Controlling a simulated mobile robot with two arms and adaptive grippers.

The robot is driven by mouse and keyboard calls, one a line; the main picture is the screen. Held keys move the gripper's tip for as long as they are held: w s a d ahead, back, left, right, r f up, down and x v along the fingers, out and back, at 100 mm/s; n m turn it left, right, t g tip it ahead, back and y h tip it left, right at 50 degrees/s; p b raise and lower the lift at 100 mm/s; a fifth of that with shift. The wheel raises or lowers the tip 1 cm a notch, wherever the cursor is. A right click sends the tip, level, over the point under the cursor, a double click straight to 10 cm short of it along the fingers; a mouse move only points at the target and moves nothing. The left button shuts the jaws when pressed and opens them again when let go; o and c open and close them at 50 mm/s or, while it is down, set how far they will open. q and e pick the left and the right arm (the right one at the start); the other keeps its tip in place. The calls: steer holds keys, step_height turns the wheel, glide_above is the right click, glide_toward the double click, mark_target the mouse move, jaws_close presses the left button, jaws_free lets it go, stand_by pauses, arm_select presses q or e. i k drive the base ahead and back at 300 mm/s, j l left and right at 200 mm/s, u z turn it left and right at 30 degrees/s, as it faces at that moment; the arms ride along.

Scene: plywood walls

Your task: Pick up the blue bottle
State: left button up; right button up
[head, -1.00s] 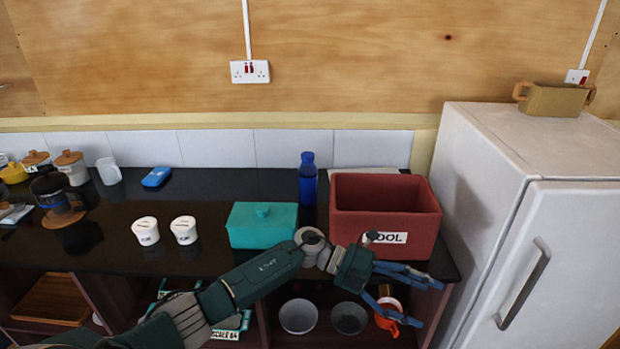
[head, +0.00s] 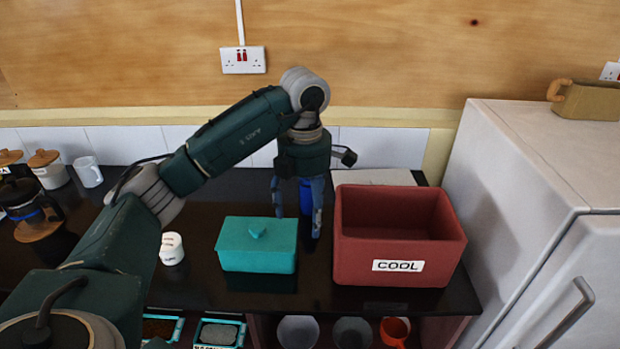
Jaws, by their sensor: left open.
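The blue bottle (head: 305,198) stands upright on the dark counter between the teal lidded box and the red COOL bin. Most of it is hidden behind my left gripper, and only a strip of deep blue shows between the fingers. My left gripper (head: 297,214) points down with its fingers spread, one to each side of the bottle in this view. It looks to be in front of or around the bottle; I cannot tell which, nor whether they touch. My right gripper is not in view.
The teal box (head: 257,247) is close on the left and the red COOL bin (head: 399,274) close on the right. A white canister (head: 172,248) stands further left. The white fridge (head: 520,190) is at the right. Bowls and an orange mug (head: 394,331) sit on the shelf below.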

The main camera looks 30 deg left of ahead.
mark_target(305, 200)
steer(key=i+j, duration=0.65)
steer(key=i, duration=0.05)
